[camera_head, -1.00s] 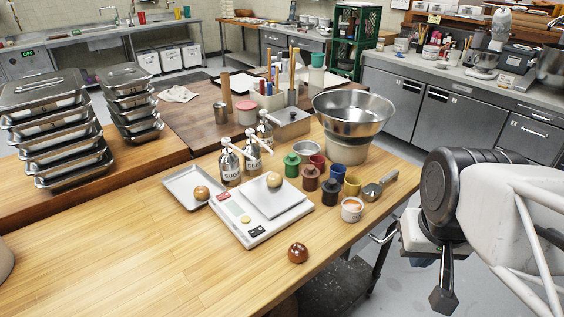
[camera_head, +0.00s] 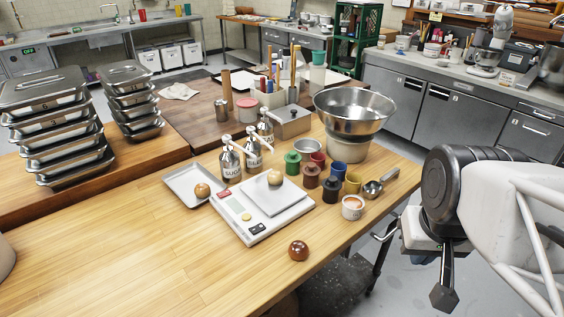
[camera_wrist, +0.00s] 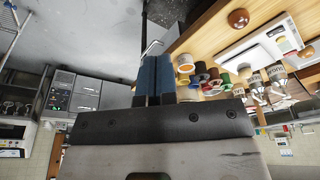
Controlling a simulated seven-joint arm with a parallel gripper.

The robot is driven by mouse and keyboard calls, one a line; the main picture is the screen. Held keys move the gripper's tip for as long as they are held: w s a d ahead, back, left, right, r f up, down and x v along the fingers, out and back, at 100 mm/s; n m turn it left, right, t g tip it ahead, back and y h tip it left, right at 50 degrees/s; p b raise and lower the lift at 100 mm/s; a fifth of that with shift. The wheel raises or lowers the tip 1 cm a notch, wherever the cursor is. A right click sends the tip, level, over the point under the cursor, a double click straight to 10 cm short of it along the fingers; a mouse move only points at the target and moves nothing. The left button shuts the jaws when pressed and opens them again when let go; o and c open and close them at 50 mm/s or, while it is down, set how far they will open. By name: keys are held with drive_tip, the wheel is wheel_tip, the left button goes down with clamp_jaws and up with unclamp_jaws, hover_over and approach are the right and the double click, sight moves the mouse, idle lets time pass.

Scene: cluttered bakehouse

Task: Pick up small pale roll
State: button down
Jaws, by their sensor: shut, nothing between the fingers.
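A small pale roll (camera_head: 275,178) rests on the raised square platform of the white scale (camera_head: 248,231). A tan roll (camera_head: 202,191) lies in the small metal tray (camera_head: 179,178) to its left, and a glossy dark brown roll (camera_head: 298,250) sits on the wood near the front edge. My gripper (camera_head: 443,298) hangs beyond the table's right edge, well apart from the rolls. In the wrist view its two blue-grey fingers (camera_wrist: 153,78) are together with nothing between them. The dark brown roll also shows there (camera_wrist: 239,18).
Several coloured cups, including a green one (camera_head: 292,164), and a metal scoop (camera_head: 379,184) stand right of the scale. Pump bottles (camera_head: 230,162) stand behind it, and a large steel bowl (camera_head: 354,112) behind the cups.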

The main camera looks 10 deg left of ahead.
idle(0.4)
drive_tip(key=shift+c, duration=1.2)
unclamp_jaws()
drive_tip(key=m+g+y, duration=0.1)
drive_tip(key=m+y, duration=0.4)
drive_tip(key=m, duration=1.6)
hover_over(275, 177)
drive_tip(key=d, duration=0.3)
wheel_tip(275, 177, down, 12)
drive_tip(key=shift+w+r, duration=0.1)
drive_tip(key=shift+w, duration=0.2)
drive_tip(key=shift+a+h, duration=0.1)
drive_tip(key=shift+h, duration=0.2)
